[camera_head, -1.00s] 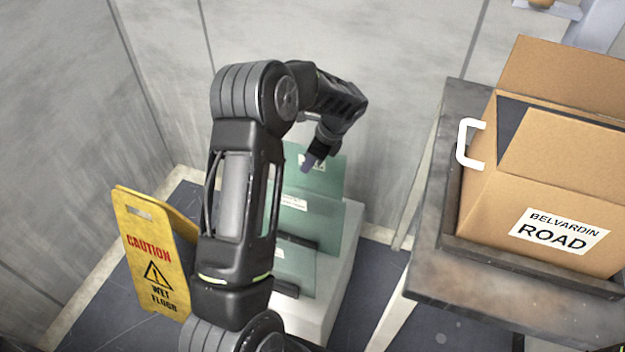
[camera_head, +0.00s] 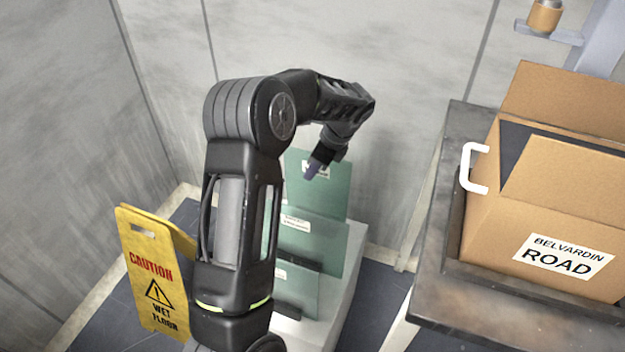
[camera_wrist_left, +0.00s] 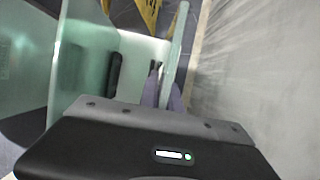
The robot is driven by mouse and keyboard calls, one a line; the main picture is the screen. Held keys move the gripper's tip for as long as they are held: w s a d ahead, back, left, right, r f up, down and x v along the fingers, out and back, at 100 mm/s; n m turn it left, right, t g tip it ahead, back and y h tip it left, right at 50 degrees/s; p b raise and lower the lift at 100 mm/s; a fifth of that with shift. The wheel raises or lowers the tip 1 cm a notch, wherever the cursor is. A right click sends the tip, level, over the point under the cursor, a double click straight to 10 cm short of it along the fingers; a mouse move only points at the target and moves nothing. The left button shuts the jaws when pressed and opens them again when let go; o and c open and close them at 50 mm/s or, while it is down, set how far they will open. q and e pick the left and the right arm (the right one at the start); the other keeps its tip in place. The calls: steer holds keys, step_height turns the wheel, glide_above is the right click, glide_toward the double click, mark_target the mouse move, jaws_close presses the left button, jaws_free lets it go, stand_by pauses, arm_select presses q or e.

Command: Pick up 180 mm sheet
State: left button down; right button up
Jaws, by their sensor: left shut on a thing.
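Three green translucent sheets stand one behind another on a pale block (camera_head: 352,245). Each has a white label, too small to read, so I cannot tell which is marked 180 mm. My left gripper (camera_head: 313,171) is shut on the rear, tallest-standing sheet (camera_head: 333,190) near its label. In the left wrist view my left gripper (camera_wrist_left: 163,92) has this sheet (camera_wrist_left: 176,45) edge-on between its fingers. The middle sheet (camera_head: 325,238) and front sheet (camera_head: 300,295) stand apart from the gripper, partly hidden by my left arm. My right gripper is out of view.
A yellow wet-floor sign (camera_head: 150,270) stands left of the block. At right, a worn table (camera_head: 470,305) carries an open cardboard box (camera_head: 490,225) with a white handle. Grey walls close in behind the sheets.

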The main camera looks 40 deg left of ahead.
arm_select(q)
step_height(320, 180, up, 5)
stand_by(0.8)
